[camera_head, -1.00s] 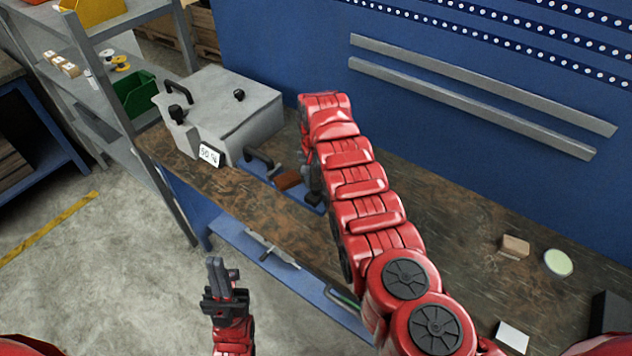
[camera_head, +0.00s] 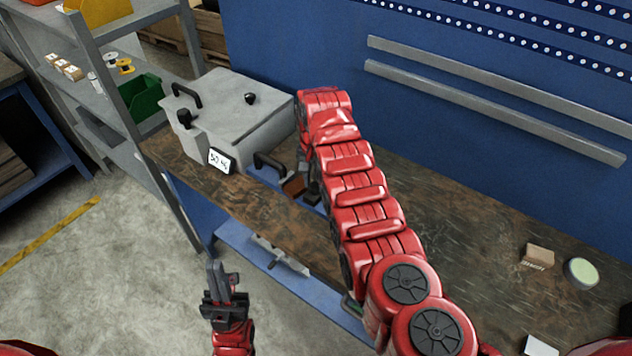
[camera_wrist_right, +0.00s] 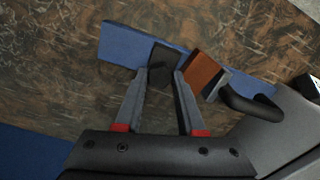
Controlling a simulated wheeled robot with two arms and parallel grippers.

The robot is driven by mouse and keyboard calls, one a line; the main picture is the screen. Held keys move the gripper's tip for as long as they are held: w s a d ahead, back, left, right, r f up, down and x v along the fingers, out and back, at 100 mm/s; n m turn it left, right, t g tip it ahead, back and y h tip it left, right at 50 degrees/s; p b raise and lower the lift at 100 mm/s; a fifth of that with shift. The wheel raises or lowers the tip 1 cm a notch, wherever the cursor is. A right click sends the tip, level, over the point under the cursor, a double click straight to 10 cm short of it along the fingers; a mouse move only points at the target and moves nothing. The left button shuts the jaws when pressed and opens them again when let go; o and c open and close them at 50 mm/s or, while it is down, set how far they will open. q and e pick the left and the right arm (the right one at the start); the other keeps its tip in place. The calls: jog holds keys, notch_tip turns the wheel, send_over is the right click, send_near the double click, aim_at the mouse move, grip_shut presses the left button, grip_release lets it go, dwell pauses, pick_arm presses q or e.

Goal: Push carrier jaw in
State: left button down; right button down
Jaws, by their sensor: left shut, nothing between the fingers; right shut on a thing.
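The carrier jaw seems to be a dark block (camera_wrist_right: 162,58) on a blue rail (camera_wrist_right: 122,44). My right gripper (camera_wrist_right: 160,74) is shut on it in the right wrist view. A brown block on a grey plate (camera_wrist_right: 204,73) stands just right of the right finger, on the machine's side. In the head view this brown block (camera_head: 293,185) shows beside my right arm, whose gripper is mostly hidden. The grey machine (camera_head: 235,112) with black handles stands left of it. My left gripper (camera_head: 223,282) is shut and empty, in front of the bench.
The wooden bench (camera_head: 450,220) is mostly clear to the right, with a small cardboard box (camera_head: 537,256) and a round green-white tin (camera_head: 581,271). A blue wall (camera_head: 300,40) rises behind. Metal shelves (camera_head: 85,92) stand at the left.

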jog(key=c, duration=0.9)
grip_release()
jog(key=shift+d+r, duration=0.1)
jog(key=shift+d, duration=0.15)
jog(key=shift+o, duration=2)
jog(key=shift+w+a, duration=0.1)
jog(key=shift+a, duration=0.15)
jog(key=shift+d, duration=0.15)
jog(key=shift+r, duration=0.1)
notch_tip(320, 180, up, 11)
jog(key=b, duration=0.3)
notch_tip(320, 180, up, 6)
jog(key=p, duration=0.6)
send_over(315, 184)
jog(key=shift+r, duration=0.1)
